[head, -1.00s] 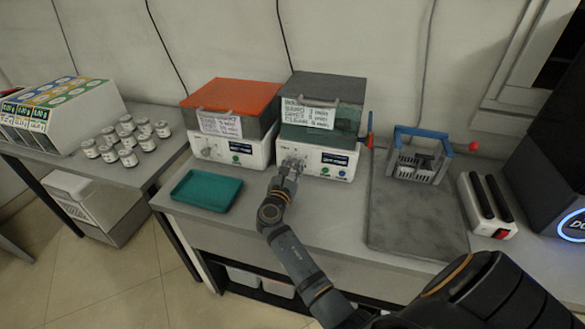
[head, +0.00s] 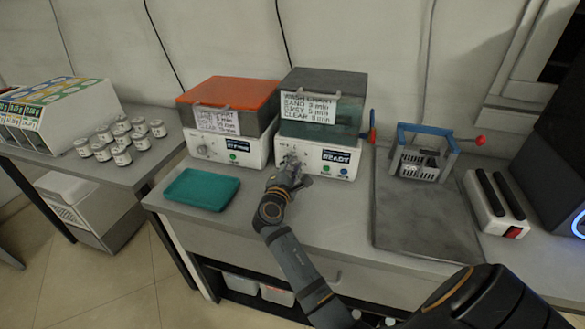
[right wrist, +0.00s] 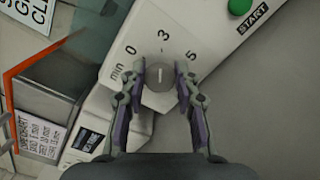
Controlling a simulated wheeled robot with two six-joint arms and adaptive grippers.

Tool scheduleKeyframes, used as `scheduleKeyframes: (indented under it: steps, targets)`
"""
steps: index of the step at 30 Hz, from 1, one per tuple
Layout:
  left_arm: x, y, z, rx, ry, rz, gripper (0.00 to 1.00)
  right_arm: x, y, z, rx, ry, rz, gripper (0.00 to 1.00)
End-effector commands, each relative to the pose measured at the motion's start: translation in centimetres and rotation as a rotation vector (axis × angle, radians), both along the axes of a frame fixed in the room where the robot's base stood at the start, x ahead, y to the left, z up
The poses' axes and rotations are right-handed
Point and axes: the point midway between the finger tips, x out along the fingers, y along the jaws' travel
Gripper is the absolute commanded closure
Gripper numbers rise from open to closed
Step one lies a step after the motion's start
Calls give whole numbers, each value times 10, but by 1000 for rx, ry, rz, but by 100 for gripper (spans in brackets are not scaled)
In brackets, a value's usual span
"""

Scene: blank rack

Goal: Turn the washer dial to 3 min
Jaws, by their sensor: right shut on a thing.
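The washer (head: 317,160) with the dark grey-green lid stands on the bench, its lit display (head: 336,156) reading READY. Its round grey dial (right wrist: 160,76) shows in the right wrist view, beneath the printed marks 0, 3 and 5 with "min". The light line on the dial runs up and down in that picture, roughly in line with the 3. My right gripper (head: 289,162) is at the dial. In the right wrist view its two fingertips (right wrist: 161,80) are shut on the dial from both sides. My left gripper is not in view.
A similar box with an orange lid (head: 230,92) stands to the left. A teal tray (head: 202,190) lies in front of it. A grey mat (head: 425,215), a blue-handled rack (head: 424,148) and a white switch block (head: 495,203) are to the right. White jars (head: 120,155) stand on the left table.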

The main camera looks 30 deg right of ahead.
Motion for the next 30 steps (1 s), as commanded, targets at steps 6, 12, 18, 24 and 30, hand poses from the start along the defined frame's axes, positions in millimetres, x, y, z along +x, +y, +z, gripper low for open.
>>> scheduleKeyframes:
  steps: [6,12,18,24,30]
  targets:
    - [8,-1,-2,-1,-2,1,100,0,0,-1,39,-43,0,100]
    - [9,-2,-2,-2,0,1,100,0,0,-1,50,-56,0,100]
    - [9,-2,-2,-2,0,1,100,0,0,-1,50,-56,0,100]
    - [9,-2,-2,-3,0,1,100,0,0,-1,49,-55,-1,58]
    - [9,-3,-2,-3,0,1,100,0,0,-1,49,-56,-1,48]
